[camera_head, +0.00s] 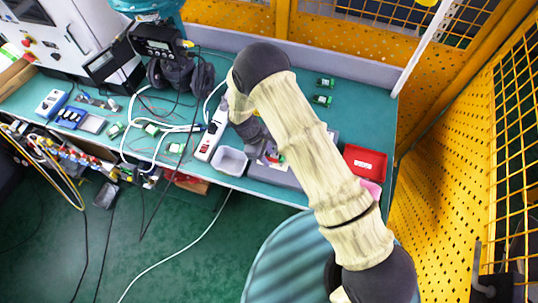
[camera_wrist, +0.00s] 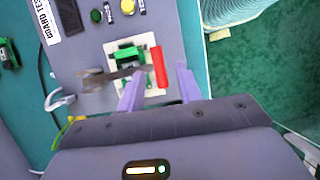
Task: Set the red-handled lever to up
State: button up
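The red handle (camera_wrist: 159,67) of the lever shows in the wrist view, over a white plate with a green block (camera_wrist: 128,56) on the grey panel (camera_wrist: 85,30). A grey-brown bar (camera_wrist: 105,80) lies to the left of the handle, across the lower part of the plate; whether it joins the handle is unclear. My gripper (camera_wrist: 160,76) is open, with one purple finger at each side of the handle's lower end. I cannot tell whether either finger touches it. In the head view my arm hides most of the panel and the gripper; a bit of red (camera_head: 276,158) shows beside it.
The panel also bears a yellow button (camera_wrist: 127,7), a green button (camera_wrist: 96,16) and a label. Yellow mesh walls close off the right side.

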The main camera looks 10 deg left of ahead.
jog(key=shift+p+x, duration=0.3)
jog(key=shift+x, duration=0.85)
grip_shut()
